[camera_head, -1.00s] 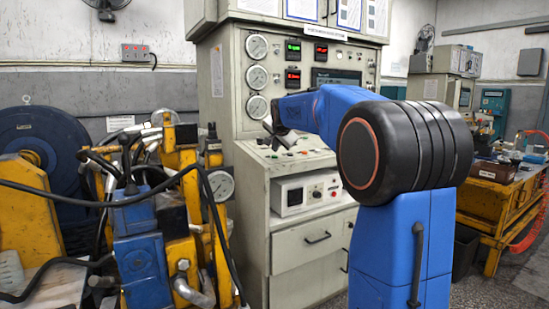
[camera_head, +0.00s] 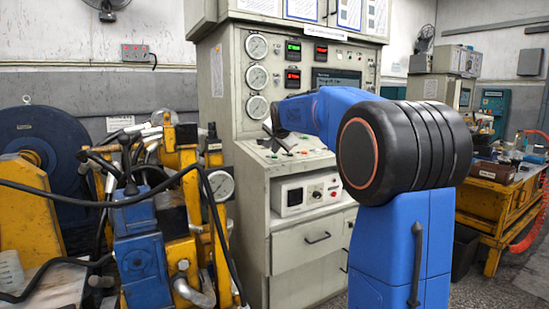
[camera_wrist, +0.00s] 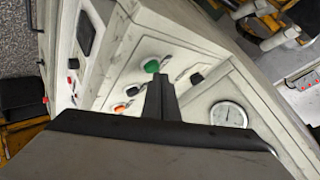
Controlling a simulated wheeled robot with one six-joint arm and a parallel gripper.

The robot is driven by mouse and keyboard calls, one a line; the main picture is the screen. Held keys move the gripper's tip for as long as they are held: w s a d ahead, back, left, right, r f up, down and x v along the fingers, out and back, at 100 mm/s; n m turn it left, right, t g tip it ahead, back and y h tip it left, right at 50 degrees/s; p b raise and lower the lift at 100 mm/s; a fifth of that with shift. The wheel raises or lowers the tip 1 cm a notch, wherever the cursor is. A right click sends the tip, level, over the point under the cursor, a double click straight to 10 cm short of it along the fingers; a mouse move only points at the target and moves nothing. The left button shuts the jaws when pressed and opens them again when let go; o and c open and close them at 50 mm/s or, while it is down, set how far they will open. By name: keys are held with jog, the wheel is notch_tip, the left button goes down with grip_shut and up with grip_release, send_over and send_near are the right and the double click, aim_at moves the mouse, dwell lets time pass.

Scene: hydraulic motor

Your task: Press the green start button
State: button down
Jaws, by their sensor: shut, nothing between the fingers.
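The green start button (camera_wrist: 151,66) is a round cap on the pale sloping panel of the control console (camera_head: 228,75). In the wrist view it shows just beyond the tip of my gripper (camera_wrist: 161,82). My gripper's dark fingers are together and hold nothing. The fingertips overlap the panel right beside the button's lower edge; I cannot tell whether they touch it. In the head view my gripper (camera_head: 274,139) is small, over the console's sloping panel, and partly hides the controls there.
An orange-red button (camera_wrist: 119,109), black knobs (camera_wrist: 196,79) and a round gauge (camera_wrist: 227,115) are close by on the console. A white box (camera_head: 307,193) sits below the panel. Yellow and blue machinery with hoses (camera_head: 140,225) stands at the left.

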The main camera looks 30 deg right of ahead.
jog(key=shift+f, duration=0.35)
dwell(0.6)
jog(key=shift+r, duration=0.8)
jog(key=shift+s, duration=0.1)
jog(key=r, duration=0.5)
jog(key=shift+s, duration=0.35)
dwell(0.8)
